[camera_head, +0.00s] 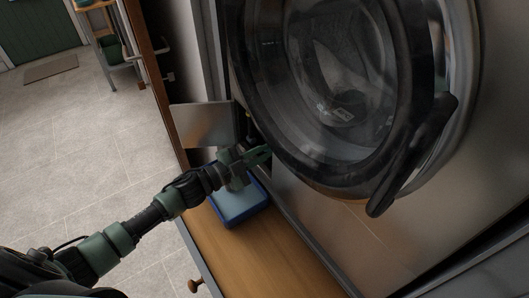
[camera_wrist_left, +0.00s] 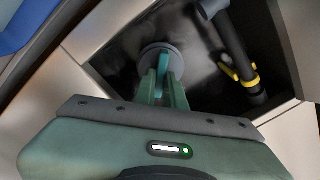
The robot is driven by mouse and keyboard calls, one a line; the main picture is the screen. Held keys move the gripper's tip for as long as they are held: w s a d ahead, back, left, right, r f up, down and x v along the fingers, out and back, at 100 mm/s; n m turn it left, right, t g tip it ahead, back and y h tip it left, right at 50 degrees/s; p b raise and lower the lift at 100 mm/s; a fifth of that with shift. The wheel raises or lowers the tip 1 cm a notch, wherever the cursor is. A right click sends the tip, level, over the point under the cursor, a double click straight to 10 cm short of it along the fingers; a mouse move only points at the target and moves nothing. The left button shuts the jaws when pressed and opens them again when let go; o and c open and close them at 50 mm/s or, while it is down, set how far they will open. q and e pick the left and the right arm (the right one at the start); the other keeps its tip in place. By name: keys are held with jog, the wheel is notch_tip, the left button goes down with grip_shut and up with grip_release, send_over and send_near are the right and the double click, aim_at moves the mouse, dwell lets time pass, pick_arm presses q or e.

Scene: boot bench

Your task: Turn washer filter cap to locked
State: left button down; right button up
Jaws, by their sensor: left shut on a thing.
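The washer filter cap (camera_wrist_left: 152,51) is a round grey disc with a teal grip bar (camera_wrist_left: 164,62) across it, seen inside a dark opening in the left wrist view. My left gripper (camera_wrist_left: 164,80) has its green fingers shut on either side of the grip bar. In the head view, my left gripper (camera_head: 258,156) reaches to the lower corner of the washer (camera_head: 330,235), beside an open flap (camera_head: 205,123). The cap cannot be made out in the head view. My right gripper is not in view.
A dark hose (camera_wrist_left: 236,50) with a yellow clip (camera_wrist_left: 242,78) runs beside the cap in the opening. A blue tray (camera_head: 240,218) sits below my gripper on a wooden surface (camera_head: 262,258). The round washer door (camera_head: 398,90) with its black handle (camera_head: 412,155) is above right.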

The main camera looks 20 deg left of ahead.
pick_arm(q)
jog(key=m+b, duration=0.1)
jog(key=m, duration=0.3)
jog(key=shift+f+m+b, duration=0.2)
jog(key=shift+m+b, duration=0.1)
jog(key=shift+b, duration=0.05)
jog(key=shift+m+b, duration=0.8)
jog(key=shift+m, duration=1.2)
jog(key=c, duration=1.5)
grip_release()
jog(key=shift+s, duration=0.1)
jog(key=shift+b+v, duration=0.85)
jog(key=shift+v, duration=3)
